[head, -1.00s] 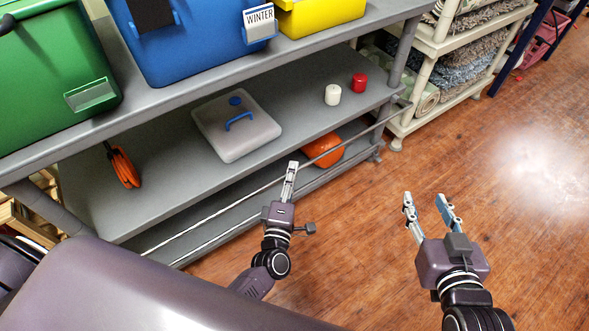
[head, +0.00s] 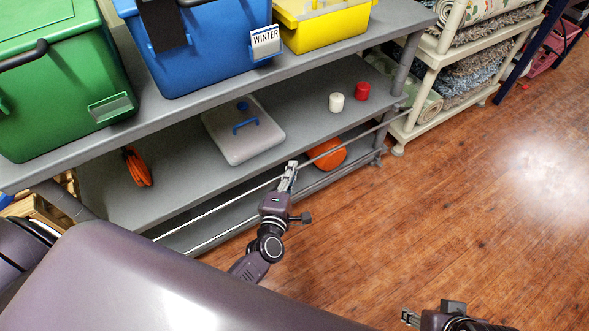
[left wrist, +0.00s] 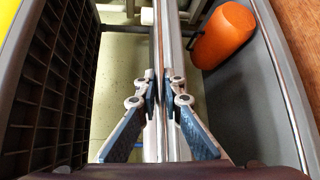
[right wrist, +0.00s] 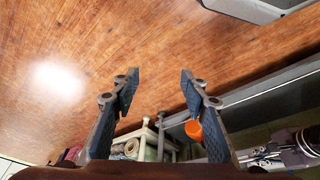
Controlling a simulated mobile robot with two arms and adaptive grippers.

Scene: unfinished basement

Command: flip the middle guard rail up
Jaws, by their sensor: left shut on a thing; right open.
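The middle guard rail (head: 345,143) is a thin grey bar along the front of the grey shelf's middle level. My left gripper (head: 291,172) is shut on it partway along its length. In the left wrist view the rail (left wrist: 172,40) runs between the closed fingers (left wrist: 161,92). A second, lower rail (head: 215,240) runs below it along the bottom shelf. My right gripper (right wrist: 160,78) is open and empty above the floor. In the head view only part of it (head: 410,317) shows at the bottom edge.
The middle shelf holds a white-lidded box (head: 243,140), a white jar (head: 336,103), a red jar (head: 362,91) and an orange reel (head: 138,167). An orange object (head: 328,155) sits below. Green, blue and yellow bins stand on top. The wooden floor (head: 460,210) at right is clear.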

